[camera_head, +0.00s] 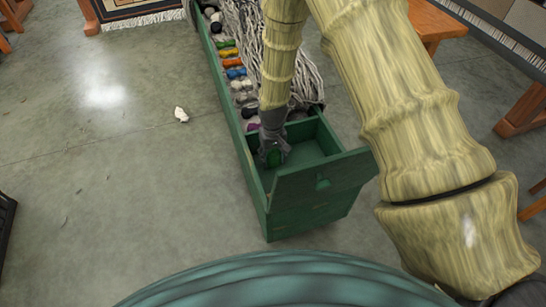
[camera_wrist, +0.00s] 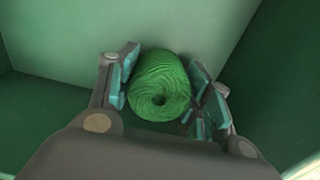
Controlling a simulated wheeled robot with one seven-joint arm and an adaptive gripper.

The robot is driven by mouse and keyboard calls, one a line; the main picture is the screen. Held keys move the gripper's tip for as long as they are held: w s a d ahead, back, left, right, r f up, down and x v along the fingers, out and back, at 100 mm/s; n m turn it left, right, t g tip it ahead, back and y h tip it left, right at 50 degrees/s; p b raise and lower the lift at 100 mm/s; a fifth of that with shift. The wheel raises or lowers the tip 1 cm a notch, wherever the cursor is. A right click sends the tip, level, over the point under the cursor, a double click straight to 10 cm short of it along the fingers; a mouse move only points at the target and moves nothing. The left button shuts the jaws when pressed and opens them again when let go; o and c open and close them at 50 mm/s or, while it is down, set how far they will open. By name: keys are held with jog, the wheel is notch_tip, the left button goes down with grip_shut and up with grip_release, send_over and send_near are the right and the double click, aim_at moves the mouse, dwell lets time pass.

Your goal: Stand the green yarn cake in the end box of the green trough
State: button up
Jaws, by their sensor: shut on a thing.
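The green yarn cake (camera_wrist: 160,82) sits between the two fingers of my gripper (camera_wrist: 163,95) in the wrist view, with the hole in its end facing the camera. The fingers press on its two sides. In the head view my gripper (camera_head: 272,146) is inside the near end box of the green trough (camera_head: 322,186), and the green yarn cake (camera_head: 274,157) shows small and dark at its tip. I cannot tell whether the cake touches the floor.
Several coloured skeins (camera_head: 233,62) lie along the trough beyond the end box, beside a pile of grey yarn (camera_head: 295,60). A small white scrap (camera_head: 181,114) lies on the concrete floor to the left. The right part of the end box is empty.

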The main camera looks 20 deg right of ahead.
aim_at(273, 153)
jog(key=shift+f, duration=0.1)
jog(key=o, duration=1)
notch_tip(273, 153, up, 12)
jog(key=p, duration=0.5)
jog(key=shift+p, duration=0.3)
